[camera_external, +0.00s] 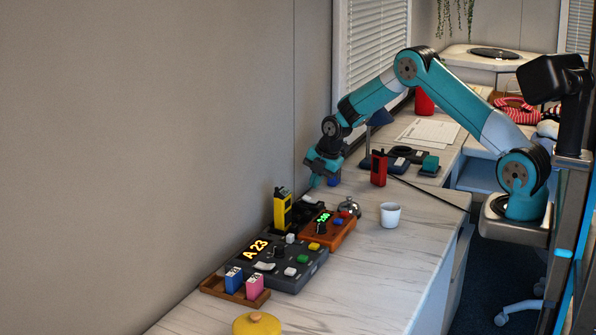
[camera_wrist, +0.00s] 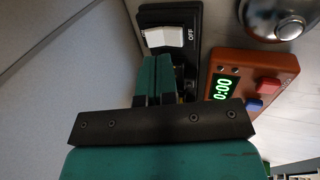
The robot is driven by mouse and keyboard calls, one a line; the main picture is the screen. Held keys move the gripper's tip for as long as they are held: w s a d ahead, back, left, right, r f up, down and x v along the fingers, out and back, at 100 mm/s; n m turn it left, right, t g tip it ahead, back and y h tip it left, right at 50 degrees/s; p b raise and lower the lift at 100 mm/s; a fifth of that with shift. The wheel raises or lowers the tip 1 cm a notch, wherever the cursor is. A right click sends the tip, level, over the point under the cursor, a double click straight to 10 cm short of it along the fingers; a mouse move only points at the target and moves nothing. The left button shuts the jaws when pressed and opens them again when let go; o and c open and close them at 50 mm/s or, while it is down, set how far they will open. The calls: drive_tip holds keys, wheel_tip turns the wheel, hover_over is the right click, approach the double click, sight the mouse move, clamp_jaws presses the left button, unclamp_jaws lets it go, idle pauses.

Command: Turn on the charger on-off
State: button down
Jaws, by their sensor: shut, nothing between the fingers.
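A black unit, which looks like the charger (camera_wrist: 195,15), has a white rocker switch (camera_wrist: 168,37) with the word OFF printed beside it in the wrist view. Which side of the rocker is pressed I cannot tell. My gripper (camera_wrist: 156,62) is shut and empty, its teal fingertips just below the rocker in the picture. Whether they touch the unit is unclear. The fingers hide the unit's lower part. In the external view my gripper (camera_external: 316,181) points down near the wall, above and behind a black unit (camera_external: 309,205) partly hidden by a yellow radio (camera_external: 282,208).
An orange timer (camera_external: 328,229) with a lit green display stands close to the charger, with a metal bell (camera_external: 349,206) beside it. A dark control panel (camera_external: 287,262) showing A 23 is nearer. A white cup (camera_external: 390,215) stands right. The wall is close on the left.

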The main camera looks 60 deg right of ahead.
drive_tip(key=b+v, duration=0.1)
drive_tip(key=v, duration=0.9)
drive_tip(key=shift+b, duration=0.35)
drive_tip(key=b, duration=0.1)
approach(305, 195)
drive_tip(key=x, duration=0.7)
drive_tip(key=shift+w+f, duration=0.1)
drive_tip(key=shift+f, duration=0.15)
